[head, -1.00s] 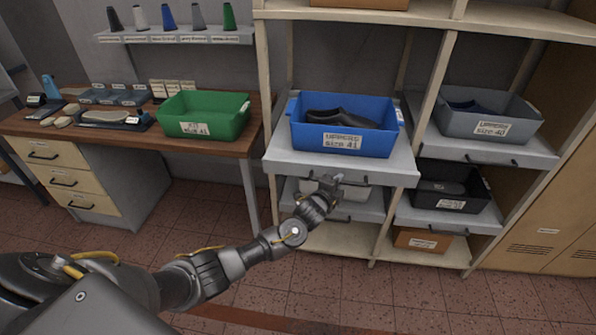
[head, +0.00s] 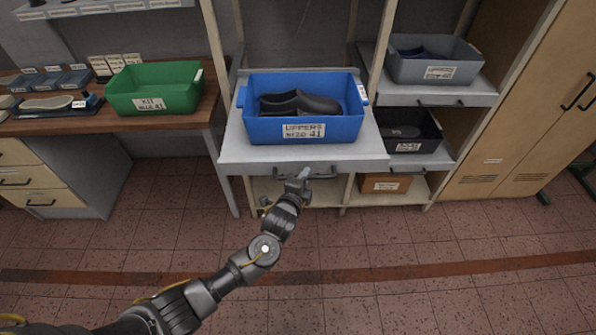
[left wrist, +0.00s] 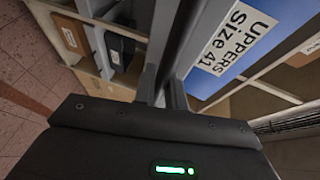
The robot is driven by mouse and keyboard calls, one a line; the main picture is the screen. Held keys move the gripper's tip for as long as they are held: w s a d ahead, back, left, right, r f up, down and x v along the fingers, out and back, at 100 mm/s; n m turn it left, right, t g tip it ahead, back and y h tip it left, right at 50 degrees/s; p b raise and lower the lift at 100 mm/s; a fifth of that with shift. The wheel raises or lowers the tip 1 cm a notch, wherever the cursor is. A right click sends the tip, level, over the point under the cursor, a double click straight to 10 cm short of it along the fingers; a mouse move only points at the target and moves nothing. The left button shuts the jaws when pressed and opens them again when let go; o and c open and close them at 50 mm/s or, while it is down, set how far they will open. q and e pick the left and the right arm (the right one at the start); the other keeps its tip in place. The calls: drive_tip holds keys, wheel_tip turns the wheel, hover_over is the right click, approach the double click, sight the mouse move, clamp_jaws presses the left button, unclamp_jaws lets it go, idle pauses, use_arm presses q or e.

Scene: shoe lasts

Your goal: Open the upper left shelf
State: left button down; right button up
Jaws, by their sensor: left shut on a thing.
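The upper left shelf (head: 235,150) is a grey pull-out tray in the light wooden rack, standing well out from the rack. It carries a blue bin (head: 262,130) labelled "UPPERS size 41" with dark shoe uppers inside. A dark handle (head: 325,175) runs along the shelf's front. My left gripper (head: 300,178) is at this handle and shut on it. In the left wrist view, the fingers (left wrist: 163,92) are close together at the shelf front, with the blue bin (left wrist: 210,75) beyond; the handle between the fingers is largely hidden. My right gripper is out of view.
A grey bin (head: 433,65) sits on the upper right shelf, with a black bin (head: 405,135) below and a cardboard box (head: 384,183) lowest. A green bin (head: 155,90) stands on the left workbench. A tall cabinet (head: 520,110) is at right. The tiled floor in front is open.

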use_arm(q)
drive_tip(key=c, duration=1.5)
unclamp_jaws()
drive_tip(key=shift+o, duration=0.2)
drive_tip(key=b+v, duration=0.1)
drive_tip(key=v, duration=1)
drive_tip(key=shift+b, duration=0.3)
drive_tip(key=shift+w, duration=0.1)
